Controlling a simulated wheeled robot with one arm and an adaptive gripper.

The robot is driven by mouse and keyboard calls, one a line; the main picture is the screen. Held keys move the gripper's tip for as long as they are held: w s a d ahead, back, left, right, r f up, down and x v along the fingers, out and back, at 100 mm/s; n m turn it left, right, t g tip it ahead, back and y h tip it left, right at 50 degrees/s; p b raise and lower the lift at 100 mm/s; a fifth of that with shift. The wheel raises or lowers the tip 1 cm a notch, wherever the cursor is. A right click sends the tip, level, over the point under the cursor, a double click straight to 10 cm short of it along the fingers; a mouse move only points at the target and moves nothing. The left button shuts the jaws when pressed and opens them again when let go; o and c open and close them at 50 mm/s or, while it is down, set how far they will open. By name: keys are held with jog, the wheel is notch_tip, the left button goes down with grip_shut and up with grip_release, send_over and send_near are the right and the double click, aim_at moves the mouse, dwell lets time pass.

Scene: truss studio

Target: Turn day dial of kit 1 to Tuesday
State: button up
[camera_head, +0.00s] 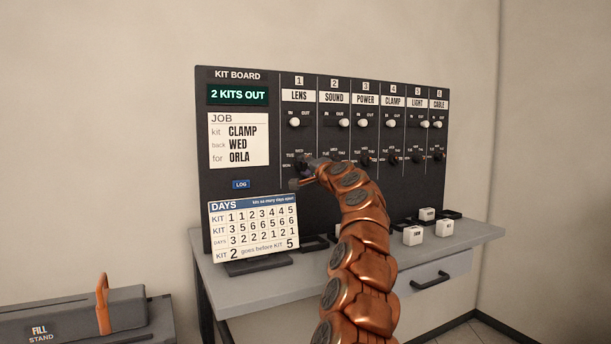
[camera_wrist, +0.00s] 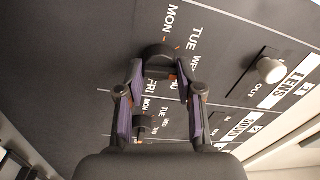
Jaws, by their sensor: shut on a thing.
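The kit board (camera_head: 230,130) stands upright on the grey table, with kit 1 LENS as its leftmost column. In the wrist view, the black day dial of kit 1 (camera_wrist: 158,56) sits among the labels MON, TUE, WED, THU and FRI. My gripper (camera_wrist: 160,74) is shut on this dial, with one finger on either side. In the head view my gripper (camera_head: 305,174) is at the lower part of the LENS column and covers most of the dial. Small orange marks show beside the dial; I cannot tell which day it points to.
The LENS in/out knob (camera_wrist: 270,70) is white and sits above the dial, towards IN in the head view. The kit 2 dial (camera_wrist: 146,124) is close beside my fingers. A DAYS card (camera_head: 254,228) stands at the table's front left. White blocks (camera_head: 413,235) lie at the right.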

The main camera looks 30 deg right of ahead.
jog(key=n, duration=0.2)
jog(key=n+b, duration=0.1)
jog(key=shift+f+n, duration=0.25)
jog(key=shift+n, duration=0.15)
jog(key=n, duration=0.3)
jog(key=shift+r+y, duration=0.15)
jog(key=shift+y, duration=0.15)
jog(key=shift+n, duration=0.6)
jog(key=shift+r, duration=0.15)
jog(key=o, duration=1.1)
jog(key=shift+o, duration=0.2)
